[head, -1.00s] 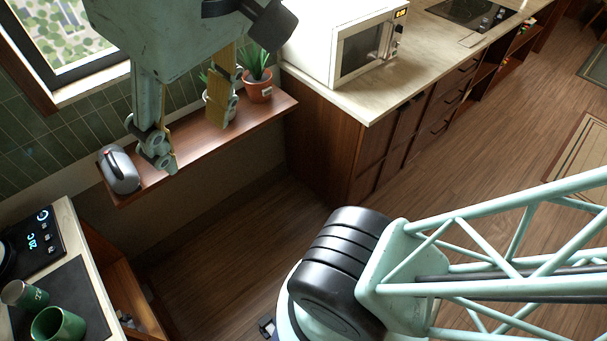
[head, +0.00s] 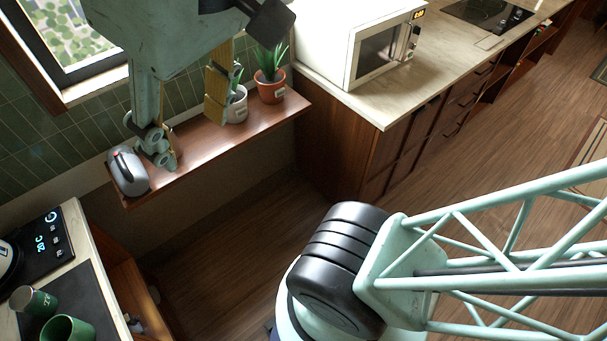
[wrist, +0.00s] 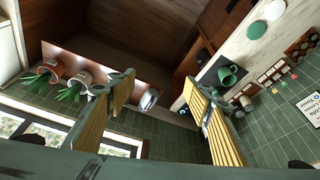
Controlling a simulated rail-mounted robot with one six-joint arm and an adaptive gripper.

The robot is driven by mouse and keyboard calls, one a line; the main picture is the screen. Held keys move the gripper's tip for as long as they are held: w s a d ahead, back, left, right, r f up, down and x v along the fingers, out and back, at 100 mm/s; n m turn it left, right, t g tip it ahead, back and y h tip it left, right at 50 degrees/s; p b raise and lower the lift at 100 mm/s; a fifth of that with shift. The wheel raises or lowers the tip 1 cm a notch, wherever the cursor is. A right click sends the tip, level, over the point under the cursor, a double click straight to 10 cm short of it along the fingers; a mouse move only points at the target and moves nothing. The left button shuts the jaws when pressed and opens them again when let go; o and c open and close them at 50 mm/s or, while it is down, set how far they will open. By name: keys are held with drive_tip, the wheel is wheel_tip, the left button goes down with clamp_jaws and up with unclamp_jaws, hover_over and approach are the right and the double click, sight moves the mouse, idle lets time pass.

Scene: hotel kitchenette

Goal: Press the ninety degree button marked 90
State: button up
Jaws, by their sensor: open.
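A dark control panel (head: 47,240) with a lit blue display lies on the counter at the left edge of the head view. It carries several small pale buttons, but their markings are too small to read, so I cannot tell which is 90. A kettle (head: 6,258) beside the panel is partly cut off by the picture edge. My gripper (head: 190,128) is open and empty, with its fingers apart above and in front of the wall shelf, up and right of the panel.
The wooden shelf (head: 205,150) holds a grey appliance (head: 129,172), a white pot (head: 237,108) and a terracotta pot (head: 271,90). A microwave (head: 383,45) sits on the right counter. The floor between the counters is clear.

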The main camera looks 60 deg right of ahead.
drive_tip(key=shift+s+f, duration=0.2)
drive_tip(key=shift+f, duration=0.1)
clamp_jaws()
drive_tip(key=shift+s, duration=0.1)
idle(1.0)
